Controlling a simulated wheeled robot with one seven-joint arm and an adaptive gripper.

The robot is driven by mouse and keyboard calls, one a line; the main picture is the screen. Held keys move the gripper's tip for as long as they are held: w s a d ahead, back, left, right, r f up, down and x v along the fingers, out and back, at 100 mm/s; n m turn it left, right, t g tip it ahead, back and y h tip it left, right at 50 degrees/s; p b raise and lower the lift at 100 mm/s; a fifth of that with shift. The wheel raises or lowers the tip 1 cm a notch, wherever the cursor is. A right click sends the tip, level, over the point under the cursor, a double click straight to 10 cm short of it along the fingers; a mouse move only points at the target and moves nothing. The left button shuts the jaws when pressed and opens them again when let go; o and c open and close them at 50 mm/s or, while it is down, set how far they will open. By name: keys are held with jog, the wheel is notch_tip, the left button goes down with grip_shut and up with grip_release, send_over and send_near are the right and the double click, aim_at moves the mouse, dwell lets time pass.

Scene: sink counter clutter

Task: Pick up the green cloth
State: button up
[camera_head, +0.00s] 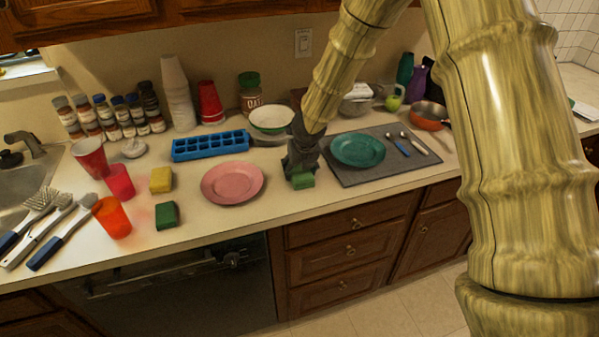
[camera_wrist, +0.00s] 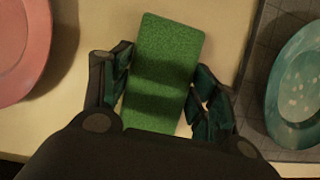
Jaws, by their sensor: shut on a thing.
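A green, block-shaped piece (camera_head: 303,180), which I take as the green cloth, is at my gripper on the counter between the pink plate and the grey mat. In the wrist view the green cloth (camera_wrist: 166,75) lies lengthwise between the two fingers. My gripper (camera_wrist: 162,95) is shut on it, with one finger on each side; it also shows in the head view (camera_head: 301,168). The head view does not clearly show whether the cloth touches the counter. A second, darker green block (camera_head: 166,215) lies at the left, apart from my gripper.
The pink plate (camera_head: 232,183) lies left of my gripper. The grey mat (camera_head: 384,178) with a teal plate (camera_head: 357,149) and cutlery lies right. A blue ice tray (camera_head: 210,145), a yellow sponge (camera_head: 160,179) and red cups are further left. Bare counter lies in front of the pink plate.

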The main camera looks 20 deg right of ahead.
notch_tip(320, 180, up, 28)
jog(key=b, duration=0.2)
jog(key=shift+b, duration=0.4)
dwell(0.3)
